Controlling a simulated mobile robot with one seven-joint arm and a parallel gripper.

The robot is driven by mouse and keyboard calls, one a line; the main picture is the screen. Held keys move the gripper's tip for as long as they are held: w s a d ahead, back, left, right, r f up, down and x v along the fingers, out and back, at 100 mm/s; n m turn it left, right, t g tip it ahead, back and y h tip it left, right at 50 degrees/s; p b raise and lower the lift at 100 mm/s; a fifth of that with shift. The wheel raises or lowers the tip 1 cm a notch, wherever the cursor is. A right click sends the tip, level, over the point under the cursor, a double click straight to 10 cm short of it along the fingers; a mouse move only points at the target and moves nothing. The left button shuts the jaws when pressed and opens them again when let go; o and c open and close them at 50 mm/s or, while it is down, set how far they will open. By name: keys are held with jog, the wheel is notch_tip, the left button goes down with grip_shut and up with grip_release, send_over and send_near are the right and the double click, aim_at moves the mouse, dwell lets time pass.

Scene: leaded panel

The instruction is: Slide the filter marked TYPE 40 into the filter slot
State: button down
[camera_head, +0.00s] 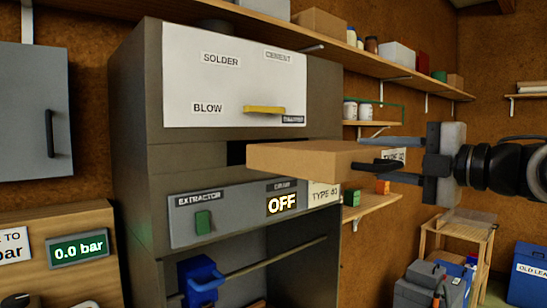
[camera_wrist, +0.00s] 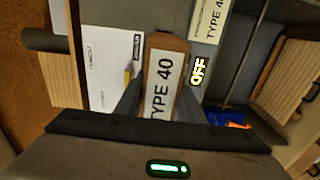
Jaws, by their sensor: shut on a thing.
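The filter (camera_head: 300,158) is a flat tan slab held roughly level in front of the grey cabinet. Its near end carries a white label, which reads TYPE 40 in the wrist view (camera_wrist: 163,80). My gripper (camera_head: 390,165) is shut on the filter's near end, right of the cabinet in the head view. The filter slot (camera_head: 236,153) is a dark opening below the white panel; the filter's far end hides most of it. I cannot tell whether that end is inside the slot or just before it.
The white panel (camera_head: 225,80) with a yellow handle (camera_head: 264,110) is just above. Below is a control strip with a green switch (camera_head: 203,223), an OFF display (camera_head: 282,203) and a TYPE 40 plate (camera_head: 324,194). Shelves (camera_head: 375,70) with boxes line the wall behind.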

jog(key=shift+x, duration=2.45)
jog(key=shift+w+a, duration=0.1)
jog(key=shift+w+a, duration=0.2)
jog(key=shift+w, duration=0.05)
jog(key=x, duration=1.2)
jog(key=shift+w+a+p, duration=0.2)
jog(key=shift+w+p, duration=0.05)
jog(key=shift+p, duration=0.2)
dwell(3.5)
